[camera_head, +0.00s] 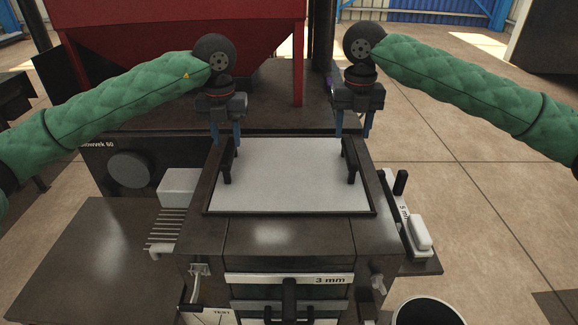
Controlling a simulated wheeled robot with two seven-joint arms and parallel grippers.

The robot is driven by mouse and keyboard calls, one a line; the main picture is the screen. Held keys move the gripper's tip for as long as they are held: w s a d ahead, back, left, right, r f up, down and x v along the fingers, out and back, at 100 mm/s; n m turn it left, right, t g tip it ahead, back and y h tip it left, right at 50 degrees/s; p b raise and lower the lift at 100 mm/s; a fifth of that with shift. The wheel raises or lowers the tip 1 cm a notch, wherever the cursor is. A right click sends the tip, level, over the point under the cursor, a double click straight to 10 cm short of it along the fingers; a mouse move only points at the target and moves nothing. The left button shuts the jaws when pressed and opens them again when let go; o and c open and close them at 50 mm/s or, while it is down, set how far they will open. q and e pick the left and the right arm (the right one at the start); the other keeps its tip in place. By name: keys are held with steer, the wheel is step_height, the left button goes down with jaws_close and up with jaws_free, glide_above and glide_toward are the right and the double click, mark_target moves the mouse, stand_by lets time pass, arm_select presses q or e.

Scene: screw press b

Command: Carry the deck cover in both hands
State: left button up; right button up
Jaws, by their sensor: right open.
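The deck cover (290,178) is a pale grey rectangular panel lying flat in a dark frame on top of the machine. It has a black handle on its left side (227,163) and another on its right side (349,160). My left gripper (225,138) points down at the far end of the left handle, with its blue fingers apart. My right gripper (353,131) points down at the far end of the right handle, also with fingers apart. I cannot tell whether either handle lies between the fingers.
A red hopper (185,45) stands behind the machine. A white block (178,187) and a dark side table (95,250) are at the left. A side shelf (421,262) with a white piece (421,232) is at the right. A round black bin (425,312) stands at the lower right.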

mark_target(229, 149)
arm_select(q)
steer(key=shift+f, duration=3.35)
arm_select(e)
steer(key=shift+d+f, duration=0.1)
steer(key=shift+f, duration=3.3)
arm_select(q)
steer(key=shift+c, duration=0.2)
arm_select(e)
steer(key=shift+c, duration=0.2)
arm_select(q)
jaws_close()
arm_select(e)
steer(key=c, duration=0.7)
jaws_close()
steer(key=shift+r, duration=0.1)
